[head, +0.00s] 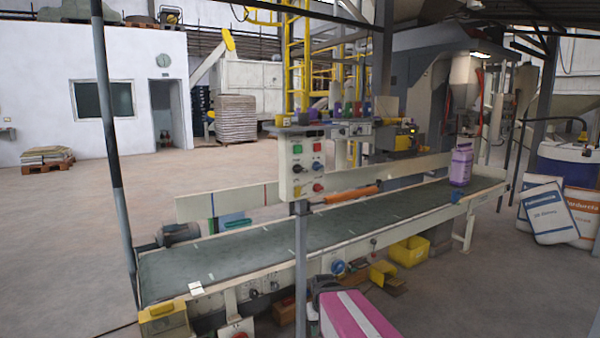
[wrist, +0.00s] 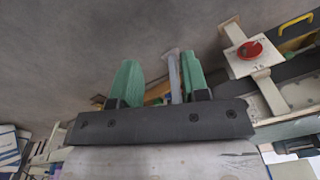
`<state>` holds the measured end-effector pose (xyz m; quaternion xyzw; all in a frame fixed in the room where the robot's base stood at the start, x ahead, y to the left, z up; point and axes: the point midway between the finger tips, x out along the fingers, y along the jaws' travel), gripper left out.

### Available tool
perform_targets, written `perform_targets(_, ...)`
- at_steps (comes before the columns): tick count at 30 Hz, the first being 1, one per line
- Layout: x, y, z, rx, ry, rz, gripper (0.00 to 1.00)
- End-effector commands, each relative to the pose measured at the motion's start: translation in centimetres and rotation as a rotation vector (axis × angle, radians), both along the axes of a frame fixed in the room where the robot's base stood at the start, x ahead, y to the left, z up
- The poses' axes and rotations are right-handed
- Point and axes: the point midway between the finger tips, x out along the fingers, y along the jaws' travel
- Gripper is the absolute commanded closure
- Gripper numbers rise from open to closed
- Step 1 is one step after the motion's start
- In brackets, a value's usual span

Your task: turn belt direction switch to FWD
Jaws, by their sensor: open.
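A pale control box (head: 305,165) stands on a post in front of the conveyor belt (head: 330,233). Its face carries a green button (head: 297,149), a red button (head: 318,147) and several dark and red knobs. The labels are too small to read, so I cannot tell which control is the belt direction switch or where it points. My gripper (wrist: 160,68) shows in the wrist view, with two green fingers apart and nothing visibly held. A grey post-like part shows between the fingers, apparently beyond them. My gripper cannot be made out in the head view.
A red knob on a pale plate (wrist: 250,50) is right of my fingers. A purple-white sack (head: 461,162) stands on the belt's far end. A pink-and-white object (head: 355,315) is at the bottom front. Sacks (head: 547,212) lean at right.

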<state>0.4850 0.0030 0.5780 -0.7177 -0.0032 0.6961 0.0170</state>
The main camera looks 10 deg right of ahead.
Motion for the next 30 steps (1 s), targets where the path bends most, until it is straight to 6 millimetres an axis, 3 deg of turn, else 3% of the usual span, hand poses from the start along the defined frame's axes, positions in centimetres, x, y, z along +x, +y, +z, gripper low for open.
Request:
perform_targets(4, 4.4, 1.1, 2.8, 0.125, -0.116, -0.086, 0.58)
perform_targets(8, 9.6, 2.1, 7.4, 0.296, -0.261, -0.204, 0.58)
perform_targets(14, 16.9, 2.6, 16.3, 0.571, -0.473, -0.391, 0.58)
perform_targets(18, 21.1, 1.9, 23.7, 0.77, -0.605, -0.52, 0.58)
perform_targets(24, 25.5, -0.3, 34.7, 1.062, -0.762, -0.698, 0.58)
perform_targets(27, 26.7, -1.6, 39.3, 1.186, -0.814, -0.771, 0.58)
perform_targets(30, 27.4, -2.5, 42.6, 1.278, -0.845, -0.822, 0.58)
